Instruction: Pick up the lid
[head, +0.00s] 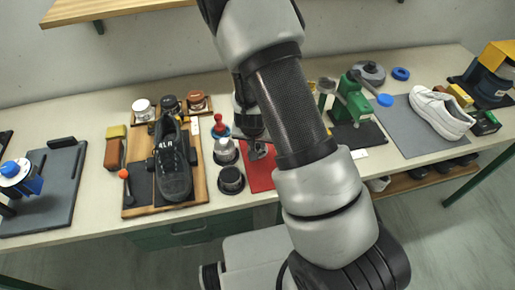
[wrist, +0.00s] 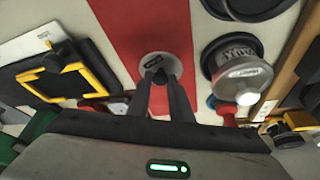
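A small round silver disc with a dark label, which looks like the lid (wrist: 158,62), shows over a red mat (wrist: 115,25) in the wrist view. My gripper (wrist: 160,77) has its two dark fingertips at the near edge of this disc, with a narrow gap between them. I cannot tell whether they touch it or grip a part of it. In the head view my gripper (head: 257,152) is low over the red mat (head: 262,178), and my arm hides part of the area; the disc is not clear there.
A black shoe (head: 173,165) rests on a wooden board (head: 200,185) farther left. A green machine (head: 352,100) and a white shoe (head: 441,113) are on the right.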

